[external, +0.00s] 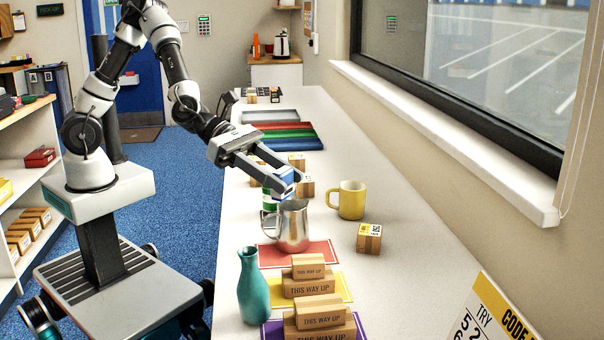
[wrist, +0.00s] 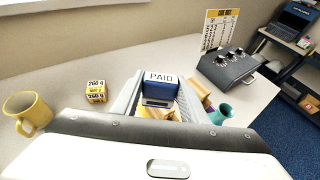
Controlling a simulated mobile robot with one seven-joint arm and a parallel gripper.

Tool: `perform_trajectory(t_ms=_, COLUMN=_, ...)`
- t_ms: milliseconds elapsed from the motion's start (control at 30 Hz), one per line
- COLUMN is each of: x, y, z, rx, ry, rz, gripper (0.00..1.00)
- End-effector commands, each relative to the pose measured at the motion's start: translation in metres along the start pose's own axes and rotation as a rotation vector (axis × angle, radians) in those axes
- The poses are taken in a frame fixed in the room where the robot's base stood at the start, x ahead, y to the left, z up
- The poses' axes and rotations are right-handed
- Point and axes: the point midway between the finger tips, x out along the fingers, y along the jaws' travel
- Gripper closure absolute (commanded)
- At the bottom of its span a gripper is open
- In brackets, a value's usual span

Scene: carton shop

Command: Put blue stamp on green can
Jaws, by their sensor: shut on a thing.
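My gripper (external: 291,183) is closed on the blue stamp (external: 281,178). In the wrist view the stamp (wrist: 161,88) sits between the two fingers, its face reading PAID. I cannot make out the can in the wrist view.
A metal pitcher (external: 293,226) stands close in front of the can. A yellow mug (external: 350,199) and a small box (external: 369,238) are to the right. Wooden blocks lie behind the can. A teal vase (external: 253,287) and THIS WAY UP blocks (external: 309,281) stand nearer the camera.

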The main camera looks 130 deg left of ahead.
Motion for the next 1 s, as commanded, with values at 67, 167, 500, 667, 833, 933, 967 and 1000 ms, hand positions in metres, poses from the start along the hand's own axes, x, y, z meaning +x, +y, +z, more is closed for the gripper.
perform_trajectory(t_ms=67, x=-0.007, y=-0.028, z=-0.001, rx=0.013, ry=0.000, rz=-0.028, gripper=0.83)
perform_trajectory(t_ms=167, x=-0.014, y=-0.054, z=-0.004, rx=0.023, ry=0.000, rz=-0.052, gripper=0.83)
perform_trajectory(t_ms=500, x=-0.031, y=-0.102, z=-0.024, rx=0.046, ry=0.003, rz=-0.127, gripper=0.83)
perform_trajectory(t_ms=667, x=-0.025, y=-0.091, z=-0.033, rx=0.053, ry=0.002, rz=-0.148, gripper=0.83)
perform_trajectory(t_ms=833, x=-0.018, y=-0.071, z=-0.043, rx=0.060, ry=0.002, rz=-0.174, gripper=0.83)
perform_trajectory(t_ms=933, x=-0.014, y=-0.054, z=-0.050, rx=0.065, ry=0.002, rz=-0.192, gripper=0.83)
perform_trajectory(t_ms=967, x=-0.013, y=-0.049, z=-0.051, rx=0.067, ry=0.001, rz=-0.200, gripper=0.83)
perform_trajectory(t_ms=1000, x=-0.011, y=-0.040, z=-0.054, rx=0.070, ry=0.000, rz=-0.209, gripper=0.83)
